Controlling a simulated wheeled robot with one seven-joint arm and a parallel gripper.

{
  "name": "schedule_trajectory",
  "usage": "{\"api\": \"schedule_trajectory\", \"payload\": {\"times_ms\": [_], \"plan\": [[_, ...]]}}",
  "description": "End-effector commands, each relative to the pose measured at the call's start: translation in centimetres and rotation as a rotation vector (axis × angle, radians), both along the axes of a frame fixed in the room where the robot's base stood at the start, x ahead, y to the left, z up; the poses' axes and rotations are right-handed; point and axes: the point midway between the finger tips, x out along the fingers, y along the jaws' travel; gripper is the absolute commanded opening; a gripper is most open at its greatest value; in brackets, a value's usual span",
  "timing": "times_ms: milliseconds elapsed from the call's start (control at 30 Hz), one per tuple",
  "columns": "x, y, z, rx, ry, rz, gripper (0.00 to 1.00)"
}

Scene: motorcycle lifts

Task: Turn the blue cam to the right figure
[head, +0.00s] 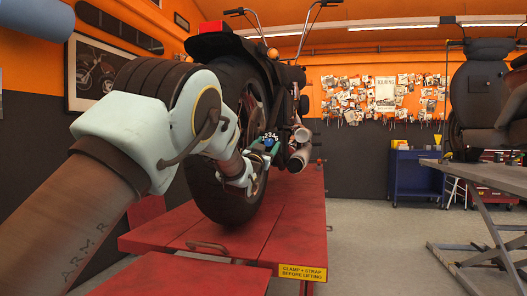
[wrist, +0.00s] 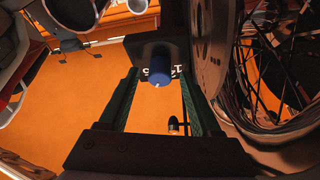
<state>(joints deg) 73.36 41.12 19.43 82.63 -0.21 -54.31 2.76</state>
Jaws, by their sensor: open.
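The blue cam (wrist: 158,68) is a short round knob with a small white mark on its end. It sticks out of a dark plate (wrist: 143,50) with white figures, partly hidden behind the cam and my finger. In the head view the cam (head: 268,143) is small beside the rear wheel, with white figures above it. My gripper (wrist: 157,80) is open, its two green fingers on either side of the cam, with gaps visible. I cannot tell how deep the fingers reach. In the head view my gripper (head: 257,152) is at the plate, partly hidden by my arm.
The motorcycle's rear wheel (head: 226,193) stands on a red lift (head: 230,245). In the wrist view a metal disc and spoked wheel (wrist: 270,70) are close on the right. Exhaust pipes (head: 300,150) are right of the cam. A blue cart (head: 413,172) stands farther back.

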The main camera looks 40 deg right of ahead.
Motion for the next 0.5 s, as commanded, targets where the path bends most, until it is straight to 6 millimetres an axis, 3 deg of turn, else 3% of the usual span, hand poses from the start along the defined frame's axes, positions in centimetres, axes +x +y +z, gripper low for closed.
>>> {"api": "schedule_trajectory", "payload": {"times_ms": [500], "plan": [[-3.6,7.1,-3.3,0.001,0.001,0.000,0.65]]}}
